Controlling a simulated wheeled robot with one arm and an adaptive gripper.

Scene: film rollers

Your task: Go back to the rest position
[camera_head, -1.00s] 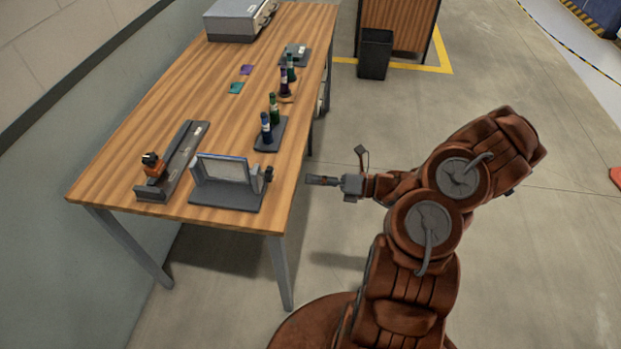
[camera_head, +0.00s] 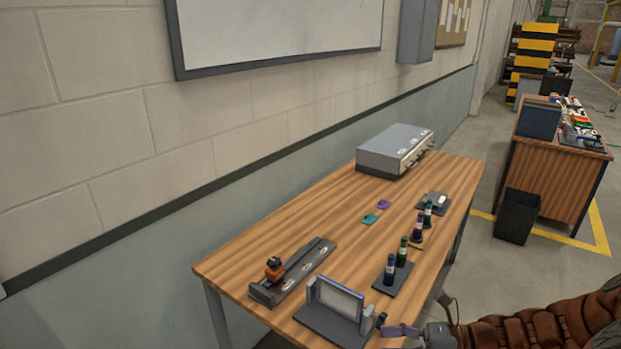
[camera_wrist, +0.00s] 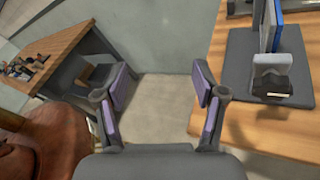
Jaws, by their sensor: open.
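My gripper (camera_wrist: 158,108) is open and empty in the wrist view, with its two purple-padded fingers spread over bare floor. In the head view my gripper (camera_head: 402,331) shows at the bottom, beside the front right edge of the wooden table (camera_head: 290,225). It is just right of the grey stand with a framed panel (camera_head: 340,299). In the wrist view the stand's dark base (camera_wrist: 245,70) lies right of the fingers, apart from them. Most of my arm is cut off at the lower right of the head view.
On the table are a grey rail with an orange-and-black piece (camera_head: 274,268), several small bottles (camera_head: 390,268), purple and teal squares (camera_head: 370,219) and a grey box (camera_head: 392,150). A dark bin (camera_head: 517,216) and a second table (camera_head: 550,172) stand at the right. Floor between the tables is clear.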

